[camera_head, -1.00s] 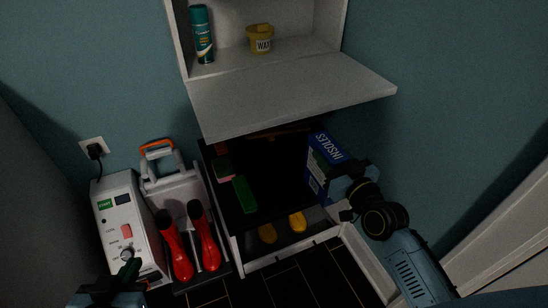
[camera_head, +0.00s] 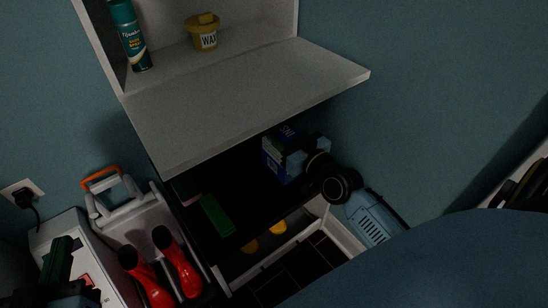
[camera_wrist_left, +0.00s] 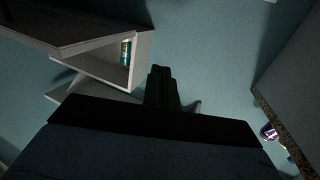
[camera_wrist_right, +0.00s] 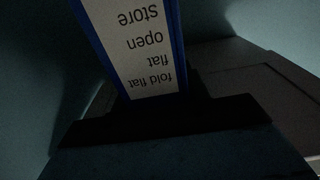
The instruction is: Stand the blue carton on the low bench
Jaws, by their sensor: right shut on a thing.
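The blue carton (camera_head: 283,155), marked with white lettering, is at the back right of a low black top (camera_head: 245,190), which seems to be the low bench. My right gripper (camera_head: 312,163) is shut on the carton from its right side. In the right wrist view, the carton (camera_wrist_right: 135,45) shows a white panel with upside-down print between the fingers. I cannot tell whether its base touches the black top. My left gripper (camera_head: 62,262) is empty at the lower left; in the left wrist view its fingers (camera_wrist_left: 162,88) are together.
A fold-down white flap (camera_head: 240,100) overhangs the black top. Above it stand a spray can (camera_head: 130,35) and a wax tub (camera_head: 203,33). A green block (camera_head: 217,215) lies on the black top. Red boots (camera_head: 160,268) stand at left. A teal wall is close behind.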

